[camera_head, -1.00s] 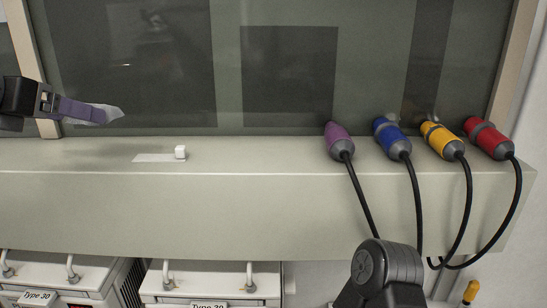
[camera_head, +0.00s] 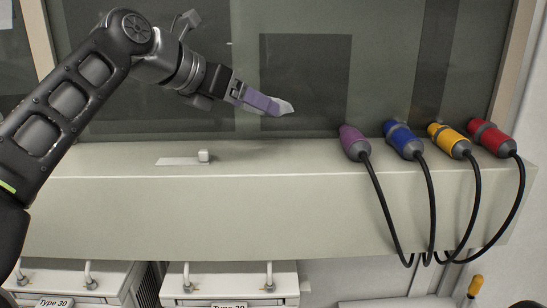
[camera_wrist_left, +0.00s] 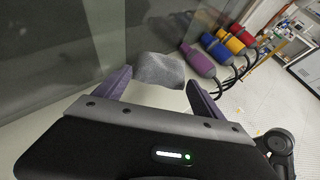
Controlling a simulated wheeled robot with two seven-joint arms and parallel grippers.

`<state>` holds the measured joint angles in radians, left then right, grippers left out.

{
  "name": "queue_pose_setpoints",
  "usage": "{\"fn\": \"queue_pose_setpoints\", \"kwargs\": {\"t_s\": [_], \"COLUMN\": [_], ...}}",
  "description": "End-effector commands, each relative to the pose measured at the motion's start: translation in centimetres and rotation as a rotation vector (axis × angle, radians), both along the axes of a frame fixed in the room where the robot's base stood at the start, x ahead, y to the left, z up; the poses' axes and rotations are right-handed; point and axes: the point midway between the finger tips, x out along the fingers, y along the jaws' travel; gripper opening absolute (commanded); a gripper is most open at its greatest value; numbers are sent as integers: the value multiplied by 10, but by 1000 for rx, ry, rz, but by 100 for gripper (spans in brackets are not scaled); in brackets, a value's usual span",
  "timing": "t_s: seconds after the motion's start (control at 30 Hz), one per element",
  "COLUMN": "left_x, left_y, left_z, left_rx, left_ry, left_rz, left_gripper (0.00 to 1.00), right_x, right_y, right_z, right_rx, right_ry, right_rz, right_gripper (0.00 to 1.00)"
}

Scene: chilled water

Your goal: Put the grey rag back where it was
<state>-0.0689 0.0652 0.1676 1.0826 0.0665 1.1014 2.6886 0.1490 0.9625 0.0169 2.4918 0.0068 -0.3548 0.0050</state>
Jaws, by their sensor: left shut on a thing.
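The grey rag (camera_head: 284,107) is a small light grey cloth at the tips of my left gripper (camera_head: 272,104) in the head view. In the left wrist view the rag (camera_wrist_left: 158,70) shows between the purple fingers of my left gripper (camera_wrist_left: 158,82), which is shut on it. The gripper holds it in the air in front of the dark glass, above the pale ledge (camera_head: 270,200). Part of the rag is hidden by the fingers. My right gripper is not in view.
Purple (camera_head: 352,138), blue (camera_head: 400,137), yellow (camera_head: 449,140) and red (camera_head: 491,138) cabled plugs lie on the ledge at the right. The ledge between block and purple plug is clear.

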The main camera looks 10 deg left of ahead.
Motion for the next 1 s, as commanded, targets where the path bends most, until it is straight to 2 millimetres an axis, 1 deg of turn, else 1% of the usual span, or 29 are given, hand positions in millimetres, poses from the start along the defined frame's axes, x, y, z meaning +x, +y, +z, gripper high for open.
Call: {"fn": "queue_pose_setpoints", "kwargs": {"t_s": [0.17,0.27,0.37,0.5,0.6,0.93,1.0], "left_x": [0,0,0,-1,-1,0,0], "left_y": [0,0,0,0,0,0,0], "left_z": [0,-5,-19,-44,-56,-59,-63], "left_rx": [0,1,0,0,1,-1,1], "left_ry": [0,1,2,2,1,-1,1], "left_rz": [0,0,0,0,0,0,0], "left_gripper": [10,10,10,10,10,10,10], "right_x": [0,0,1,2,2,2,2], "right_y": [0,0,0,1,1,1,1], "right_z": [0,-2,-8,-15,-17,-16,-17], "right_rx": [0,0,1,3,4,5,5], "right_ry": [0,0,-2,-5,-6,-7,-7], "right_rz": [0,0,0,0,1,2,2], "right_gripper": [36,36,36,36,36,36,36]}}
